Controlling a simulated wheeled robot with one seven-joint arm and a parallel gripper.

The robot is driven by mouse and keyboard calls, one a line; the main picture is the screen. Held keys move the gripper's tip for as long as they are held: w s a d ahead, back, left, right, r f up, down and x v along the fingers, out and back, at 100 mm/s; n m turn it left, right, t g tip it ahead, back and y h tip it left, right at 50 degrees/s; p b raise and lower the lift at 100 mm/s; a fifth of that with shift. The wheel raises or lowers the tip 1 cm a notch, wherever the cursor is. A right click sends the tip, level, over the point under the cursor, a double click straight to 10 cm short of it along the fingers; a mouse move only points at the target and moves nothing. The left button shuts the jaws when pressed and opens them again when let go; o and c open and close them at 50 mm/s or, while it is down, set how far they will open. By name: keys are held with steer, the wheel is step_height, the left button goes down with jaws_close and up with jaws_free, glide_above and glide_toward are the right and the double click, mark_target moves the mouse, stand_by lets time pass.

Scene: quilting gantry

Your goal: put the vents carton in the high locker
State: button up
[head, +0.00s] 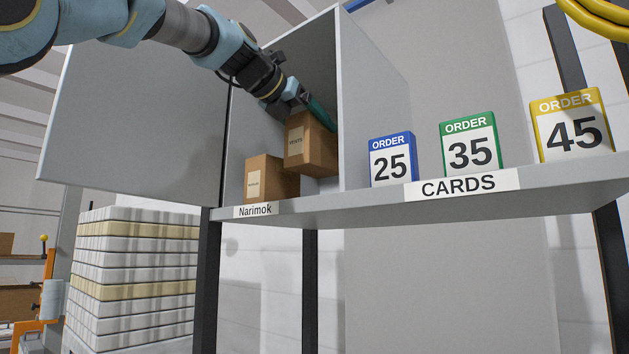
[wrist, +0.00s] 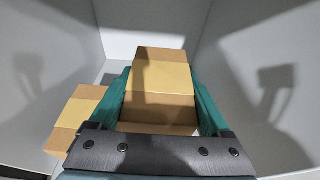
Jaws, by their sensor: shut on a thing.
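The high locker (head: 235,135) is the open compartment above the "Narimok" label. A brown carton (head: 318,150) with a pale label is inside it; I take it for the vents carton, though its print is too small to read surely. My gripper (head: 312,108) reaches in from the upper left and is shut on this carton near its top. In the wrist view the held carton (wrist: 160,78) sits between the teal fingers (wrist: 162,95). It looks slightly tilted; I cannot tell whether it touches the locker floor. The fingers partly hide its sides.
A second, smaller carton (head: 270,180) stands at the locker's front left; it also shows in the wrist view (wrist: 80,115). The locker door (head: 140,120) is swung open to the left. Order cards 25 (head: 392,160), 35 (head: 470,145) and 45 (head: 572,128) stand right of the locker wall.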

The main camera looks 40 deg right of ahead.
mark_target(313, 172)
steer(key=shift+f, duration=3.5)
steer(key=o, duration=1.5)
steer(key=shift+f, duration=0.15)
steer(key=b+v, duration=0.4)
steer(key=v, duration=0.8)
